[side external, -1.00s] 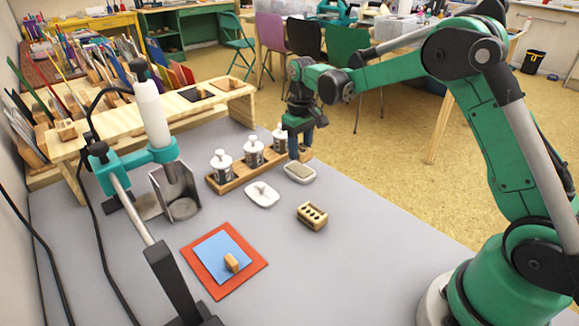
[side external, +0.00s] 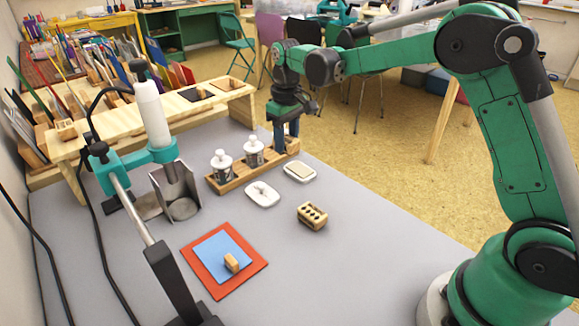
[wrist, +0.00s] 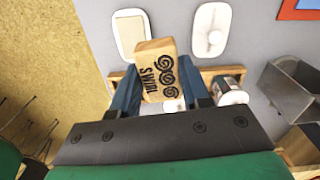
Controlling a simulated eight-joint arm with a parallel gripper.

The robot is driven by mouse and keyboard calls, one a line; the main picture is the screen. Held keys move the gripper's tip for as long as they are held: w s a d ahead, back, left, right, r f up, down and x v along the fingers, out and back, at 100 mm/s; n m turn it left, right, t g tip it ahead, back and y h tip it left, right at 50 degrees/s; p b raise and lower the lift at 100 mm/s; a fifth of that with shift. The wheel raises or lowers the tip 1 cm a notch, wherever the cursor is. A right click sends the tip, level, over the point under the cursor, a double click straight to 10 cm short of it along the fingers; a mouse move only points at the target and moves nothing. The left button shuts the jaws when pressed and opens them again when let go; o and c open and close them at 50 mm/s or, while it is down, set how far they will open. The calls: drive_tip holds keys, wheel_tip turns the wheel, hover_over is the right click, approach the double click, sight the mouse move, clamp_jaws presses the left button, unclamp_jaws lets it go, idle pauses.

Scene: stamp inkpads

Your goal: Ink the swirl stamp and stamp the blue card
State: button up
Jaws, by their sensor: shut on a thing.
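My gripper (side external: 287,139) is over the far right end of the wooden bottle tray. In the wrist view, my gripper (wrist: 161,88) is shut on the swirl stamp (wrist: 158,72), a wooden block marked SWIRL with dark swirls. The stamp is not clear in the side view. The blue card (side external: 213,244) lies on a red board (side external: 200,281) at the front, with a small wooden block (side external: 231,263) on it. A white-rimmed pad with a beige surface (side external: 300,172) lies near the tray. Beside it is a white, knobbed, covered-looking pad (side external: 263,194).
White-topped bottles (side external: 222,164) stand in the wooden tray (side external: 229,184). A wooden block with holes (side external: 312,216) lies right of the pads. A metal holder (side external: 177,190) and a teal-clamped stand (side external: 153,157) are on the left. The grey table between is clear.

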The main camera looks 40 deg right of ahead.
drive_tip(key=s+a+n, duration=0.2)
drive_tip(key=a+n, duration=0.2)
drive_tip(key=a, duration=0.9)
drive_tip(key=n, duration=0.4)
approach(217, 249)
drive_tip(key=shift+f, duration=2.95)
drive_tip(key=shift+f, duration=0.55)
drive_tip(key=shift+r, duration=0.1)
wheel_tip(217, 249, up, 7)
